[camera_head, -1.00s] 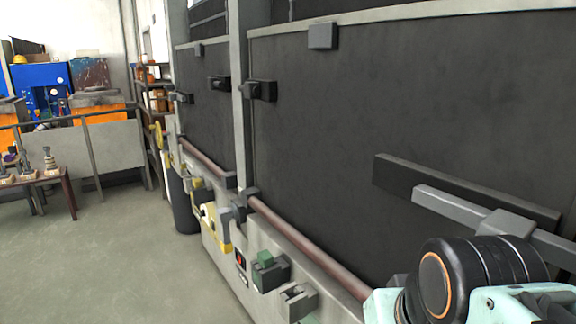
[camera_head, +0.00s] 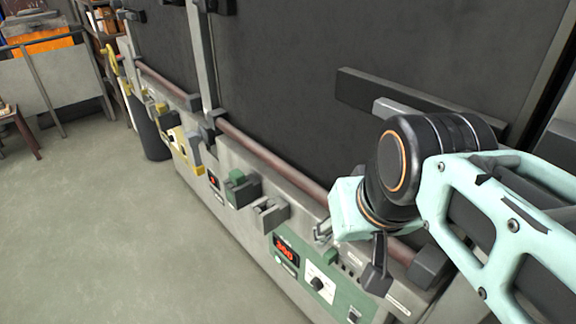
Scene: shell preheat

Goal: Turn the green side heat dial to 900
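A green control panel (camera_head: 345,300) is on the lower furnace front, cut by the bottom edge of the view. It has a lit red display (camera_head: 286,249) whose digits are too small to read surely. Below and right of it, a dark knob (camera_head: 317,283) sits on a white dial plate; its setting cannot be read. A smaller dark knob (camera_head: 353,315) shows at the bottom edge. My mint and black arm crosses the right side, above and right of the panel.
Clamp-like blocks, one green (camera_head: 241,189) and one grey (camera_head: 270,214), stick out left of the panel. A brown rail (camera_head: 275,161) runs above. A second red display (camera_head: 213,180) and a yellow bracket (camera_head: 191,149) are farther left. The floor (camera_head: 110,230) on the left is clear.

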